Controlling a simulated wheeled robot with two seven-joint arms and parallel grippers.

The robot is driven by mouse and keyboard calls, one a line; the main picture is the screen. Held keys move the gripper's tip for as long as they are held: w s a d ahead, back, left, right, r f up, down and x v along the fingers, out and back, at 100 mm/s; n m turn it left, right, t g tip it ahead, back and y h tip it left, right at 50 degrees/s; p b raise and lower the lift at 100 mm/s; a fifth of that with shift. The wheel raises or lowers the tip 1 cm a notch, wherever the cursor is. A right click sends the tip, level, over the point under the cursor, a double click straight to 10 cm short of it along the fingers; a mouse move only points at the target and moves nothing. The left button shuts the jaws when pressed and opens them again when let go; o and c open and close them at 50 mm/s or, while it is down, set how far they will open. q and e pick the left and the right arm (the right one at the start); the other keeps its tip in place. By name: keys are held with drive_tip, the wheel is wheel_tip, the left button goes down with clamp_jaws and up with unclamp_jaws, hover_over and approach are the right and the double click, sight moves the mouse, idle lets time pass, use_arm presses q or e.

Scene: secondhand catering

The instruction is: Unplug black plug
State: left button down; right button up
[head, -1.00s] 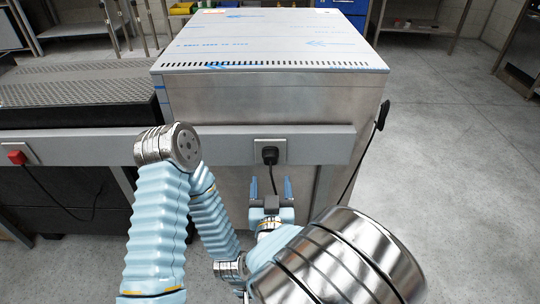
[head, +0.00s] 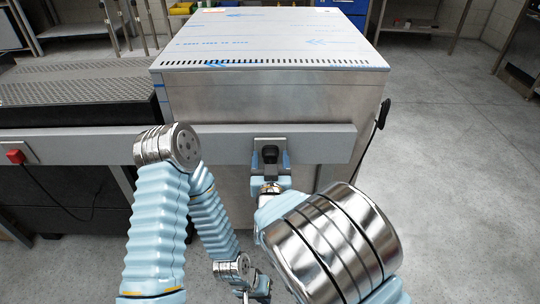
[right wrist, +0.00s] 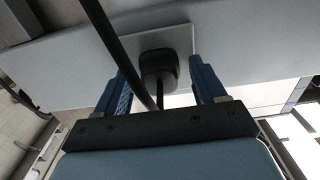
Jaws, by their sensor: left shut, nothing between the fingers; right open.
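The black plug (head: 269,152) sits in a socket plate (head: 258,143) on the grey rail, in front of the steel cabinet. In the right wrist view the plug (right wrist: 158,66) is upper centre, with its black cable running past it. My right gripper (head: 271,160) is open, its blue fingers on either side of the plug. In the right wrist view a gap shows between the plug and the right-hand finger; the cable partly covers the other side. My left gripper (head: 257,291) is shut and empty, low in the head view, well below the rail.
A red plug (head: 15,156) with a dark cable is in another socket at the left end of the rail (head: 95,146). Another black plug (head: 384,113) hangs at the cabinet's right side. The floor (head: 450,190) on the right is clear.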

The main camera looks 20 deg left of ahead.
sight(271, 160)
drive_tip(key=shift+b, duration=0.6)
idle(1.0)
clamp_jaws()
drive_tip(key=shift+b+v, duration=0.6)
drive_tip(key=shift+v, duration=2.4)
